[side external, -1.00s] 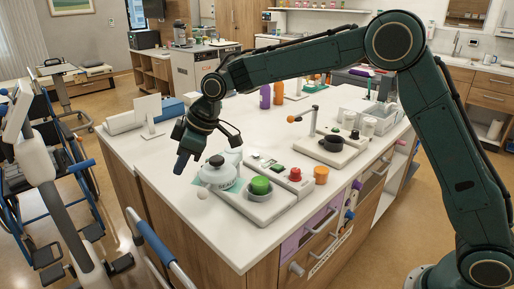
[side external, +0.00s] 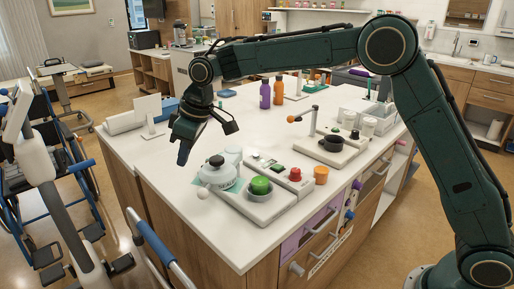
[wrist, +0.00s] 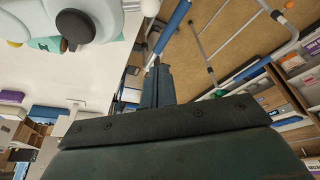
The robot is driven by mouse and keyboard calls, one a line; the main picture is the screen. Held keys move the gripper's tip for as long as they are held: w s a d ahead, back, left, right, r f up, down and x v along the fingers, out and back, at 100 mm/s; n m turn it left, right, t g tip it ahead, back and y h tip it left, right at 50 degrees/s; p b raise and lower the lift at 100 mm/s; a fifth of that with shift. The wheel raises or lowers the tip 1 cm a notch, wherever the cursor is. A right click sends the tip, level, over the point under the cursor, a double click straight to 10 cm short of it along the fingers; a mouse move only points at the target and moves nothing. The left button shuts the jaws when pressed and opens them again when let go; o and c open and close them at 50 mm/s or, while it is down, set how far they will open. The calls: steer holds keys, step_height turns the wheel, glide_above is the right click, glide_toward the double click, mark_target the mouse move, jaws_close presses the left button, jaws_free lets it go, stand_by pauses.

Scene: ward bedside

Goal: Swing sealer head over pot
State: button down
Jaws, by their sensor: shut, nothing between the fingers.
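A post with a thin swing arm (side external: 314,117) ending in an orange knob (side external: 292,119) stands on a pale base (side external: 345,152) on the island counter; I take it for the sealer. A dark round pot (side external: 331,143) sits on this base, close to the post. The arm points to the left, away from the pot. My gripper (side external: 183,153) is shut and empty above the left part of the counter, well left of the sealer. Its fingers also show in the wrist view (wrist: 160,85). I cannot make out the sealer in the wrist view.
Purple (side external: 265,95) and orange (side external: 279,90) bottles stand behind.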

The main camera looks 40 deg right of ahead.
mark_target(201, 190)
step_height(201, 190, down, 8)
steer(key=s, duration=0.1)
steer(key=shift+d, duration=0.4)
stand_by(0.4)
steer(key=shift+r, duration=0.1)
steer(key=shift+s+d, duration=0.1)
steer(key=shift+s, duration=0.05)
steer(key=shift+s+d+n, duration=0.35)
steer(key=shift+s+n, duration=0.15)
steer(key=shift+s, duration=0.2)
steer(key=s+d+n+g, duration=0.1)
steer(key=s+d+n, duration=0.4)
steer(key=d, duration=0.3)
steer(key=s+d+n+g+y, duration=0.1)
steer(key=s+d+n+g, duration=0.1)
steer(key=s+d+n, duration=0.3)
steer(key=shift+s+d+g, duration=0.3)
steer(key=shift+s+d, duration=0.2)
steer(key=shift+d, duration=1.4)
